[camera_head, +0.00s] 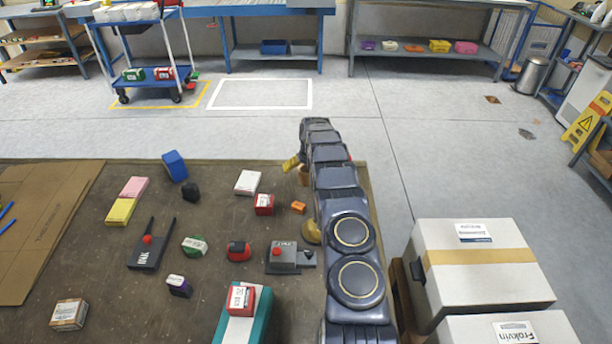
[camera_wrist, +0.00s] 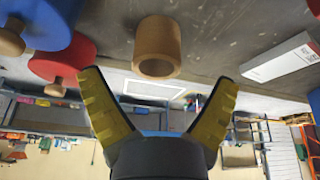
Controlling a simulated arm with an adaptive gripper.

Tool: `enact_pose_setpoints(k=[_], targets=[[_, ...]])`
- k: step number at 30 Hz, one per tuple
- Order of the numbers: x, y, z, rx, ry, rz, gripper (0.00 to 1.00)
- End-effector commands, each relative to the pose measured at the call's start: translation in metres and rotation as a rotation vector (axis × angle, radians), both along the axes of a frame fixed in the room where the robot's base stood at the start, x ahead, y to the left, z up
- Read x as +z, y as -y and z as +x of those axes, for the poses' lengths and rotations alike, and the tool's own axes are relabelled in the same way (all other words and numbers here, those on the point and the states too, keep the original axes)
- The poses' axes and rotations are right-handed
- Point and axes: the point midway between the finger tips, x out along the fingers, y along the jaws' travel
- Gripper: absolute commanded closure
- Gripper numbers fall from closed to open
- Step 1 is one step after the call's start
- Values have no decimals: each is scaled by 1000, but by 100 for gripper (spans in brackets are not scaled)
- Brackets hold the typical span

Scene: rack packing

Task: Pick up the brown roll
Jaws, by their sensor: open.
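The brown roll (camera_wrist: 158,45) is a short hollow cylinder. In the wrist view it is at the top centre, in line with the gap between the fingers and apart from both. In the head view the brown roll (camera_head: 304,176) shows just left of my arm, which partly hides it. My gripper (camera_wrist: 159,80) is open and empty, its two yellow fingers spread with the roll beyond their tips. In the head view only one yellow finger (camera_head: 291,163) shows clearly, close to the roll; the rest is behind my arm.
Round red (camera_wrist: 63,58) and blue (camera_wrist: 38,22) pieces with wooden pegs are left of the roll in the wrist view; a white box (camera_wrist: 280,57) is right. Several small boxes and a cardboard sheet (camera_head: 40,225) lie on the brown table. Large white cartons (camera_head: 478,275) stand right.

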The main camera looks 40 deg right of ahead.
Motion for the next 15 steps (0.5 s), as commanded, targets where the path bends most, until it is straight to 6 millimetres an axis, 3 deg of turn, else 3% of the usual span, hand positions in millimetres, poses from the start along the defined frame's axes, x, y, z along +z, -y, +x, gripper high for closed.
enact_pose_setpoints(k=[5,15], targets=[[-21,6,3,1,0,2,10],[-34,10,9,1,3,0,10]])
